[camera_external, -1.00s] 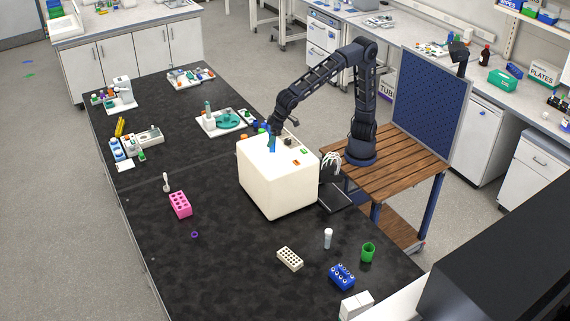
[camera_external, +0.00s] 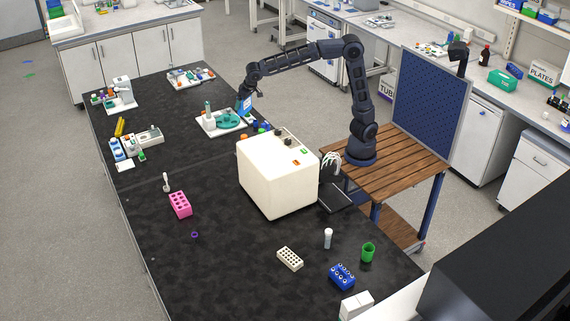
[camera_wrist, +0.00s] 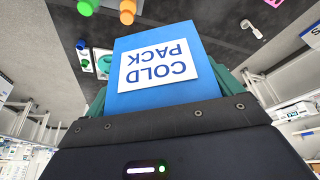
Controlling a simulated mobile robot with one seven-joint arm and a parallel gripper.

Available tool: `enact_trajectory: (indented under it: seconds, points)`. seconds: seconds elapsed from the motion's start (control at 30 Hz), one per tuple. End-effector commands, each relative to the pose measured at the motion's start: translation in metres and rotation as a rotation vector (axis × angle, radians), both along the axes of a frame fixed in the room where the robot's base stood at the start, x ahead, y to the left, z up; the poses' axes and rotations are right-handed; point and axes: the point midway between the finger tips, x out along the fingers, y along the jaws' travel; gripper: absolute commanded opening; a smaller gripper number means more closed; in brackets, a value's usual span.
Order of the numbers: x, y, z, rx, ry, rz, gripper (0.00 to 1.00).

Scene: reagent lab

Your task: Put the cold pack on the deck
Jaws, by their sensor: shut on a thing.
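The cold pack (camera_external: 243,104) is a flat blue block with a white label reading COLD PACK. It fills the middle of the wrist view (camera_wrist: 155,101), where the label appears upside down. My gripper (camera_external: 246,95) is shut on it, with teal fingers at its two sides in the wrist view. The pack hangs upright near the right rear of a white board (camera_external: 208,128) with a teal round part. I cannot tell how high the pack is above it. No part is clearly marked as the deck.
A large cream box (camera_external: 275,180) stands on the black bench right of the board. Small coloured items, including an orange one (camera_external: 244,132), lie between them. A white instrument board (camera_external: 190,78) stands farther back.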

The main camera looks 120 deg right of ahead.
Motion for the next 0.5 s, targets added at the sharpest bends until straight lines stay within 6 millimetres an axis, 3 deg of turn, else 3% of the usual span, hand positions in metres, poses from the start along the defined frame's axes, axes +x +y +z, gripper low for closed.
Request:
enact_trajectory:
  seconds: [0.1, 0.5]
  points:
    - [-0.018, -0.044, 0.000, 0.000, -0.001, -0.066, 0.57]
    - [-0.095, -0.173, 0.001, -0.002, -0.002, -0.267, 0.57]
